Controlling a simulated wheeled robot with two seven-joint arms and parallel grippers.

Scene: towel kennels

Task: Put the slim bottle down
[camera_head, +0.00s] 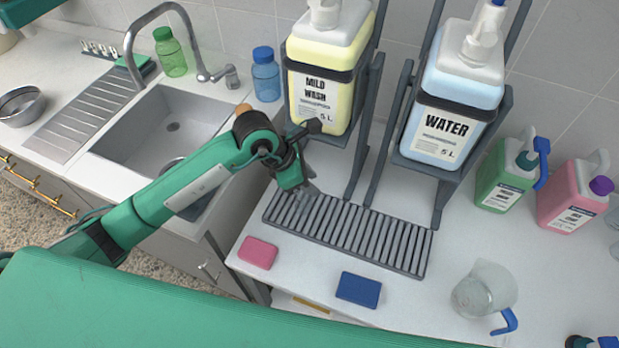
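My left gripper (307,192) is over the left end of the grey slatted drain grate (420,262), below the yellow jug. Its fingers are small and dark here, so I cannot tell whether they are open or shut. No bottle shows between them. A dark and blue thing (590,342) is cut off at the bottom right edge. It may be part of my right gripper, with something blue beside it, but I cannot tell. Two small bottles stand behind the sink: a green one (171,55) and a blue one (266,80). Neither is touched by a gripper.
A yellow MILD WASH jug (318,85) and a blue WATER jug (445,115) sit on grey stands behind the grate. Pink (258,253) and blue (358,289) sponges lie in front. Green (505,180) and pink (570,200) containers and a clear pitcher (482,290) stand right.

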